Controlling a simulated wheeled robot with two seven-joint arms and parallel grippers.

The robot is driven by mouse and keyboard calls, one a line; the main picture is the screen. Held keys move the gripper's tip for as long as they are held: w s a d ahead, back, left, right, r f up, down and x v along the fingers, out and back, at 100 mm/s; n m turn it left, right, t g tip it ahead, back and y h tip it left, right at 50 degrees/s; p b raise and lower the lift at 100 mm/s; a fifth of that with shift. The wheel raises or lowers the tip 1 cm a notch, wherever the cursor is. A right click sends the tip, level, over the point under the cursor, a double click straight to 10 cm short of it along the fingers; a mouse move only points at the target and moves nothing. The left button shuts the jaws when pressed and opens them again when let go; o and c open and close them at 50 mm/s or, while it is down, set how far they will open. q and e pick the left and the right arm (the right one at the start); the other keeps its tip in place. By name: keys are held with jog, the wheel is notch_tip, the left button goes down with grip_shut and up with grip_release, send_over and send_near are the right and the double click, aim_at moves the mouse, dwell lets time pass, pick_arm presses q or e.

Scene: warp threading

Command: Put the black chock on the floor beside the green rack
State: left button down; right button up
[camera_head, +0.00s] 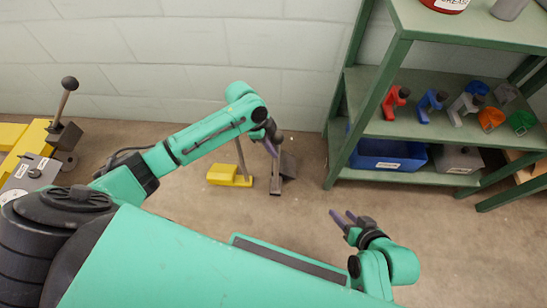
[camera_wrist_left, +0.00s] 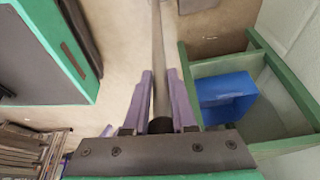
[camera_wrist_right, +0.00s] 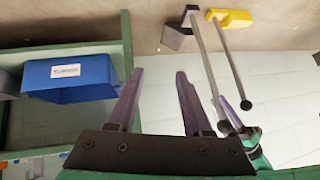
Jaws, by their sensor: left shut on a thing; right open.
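The black chock (camera_head: 289,165) is at the floor, left of the green rack (camera_head: 351,128); I cannot tell whether it touches the floor. Its long grey handle (camera_wrist_right: 205,75) rises to my left gripper (camera_head: 272,145). In the left wrist view my left gripper (camera_wrist_left: 160,100) is shut on this handle (camera_wrist_left: 157,45) near its dark end. The chock (camera_wrist_right: 176,39) also shows in the right wrist view. My right gripper (camera_head: 343,217) is open and empty, in front of the rack; its fingers (camera_wrist_right: 160,90) show apart in the right wrist view.
A yellow chock (camera_head: 229,176) with its own handle stands just left of the black one. The rack holds a blue bin (camera_head: 388,155), a grey box (camera_head: 458,160) and several coloured parts. A yellow machine with a lever (camera_head: 62,105) is at far left. Floor before the rack is clear.

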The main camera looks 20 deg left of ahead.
pick_arm(q)
notch_tip(320, 180, down, 4)
jog(key=shift+f+b, duration=0.15)
jog(key=shift+b, duration=0.6)
pick_arm(e)
jog(key=a+t, duration=0.1)
jog(key=a+f+t+y, duration=0.1)
jog(key=a, duration=0.1)
jog(key=shift+w+a+f+m+t+y, duration=0.15)
jog(key=shift+w+m+t+y, duration=0.05)
jog(key=shift+m+t+y, duration=0.1)
pick_arm(q)
jog(key=c, duration=1.1)
grip_release()
jog(key=shift+f, duration=0.2)
jog(key=o, duration=0.4)
jog(key=shift+c, duration=0.2)
jog(key=shift+r, duration=0.2)
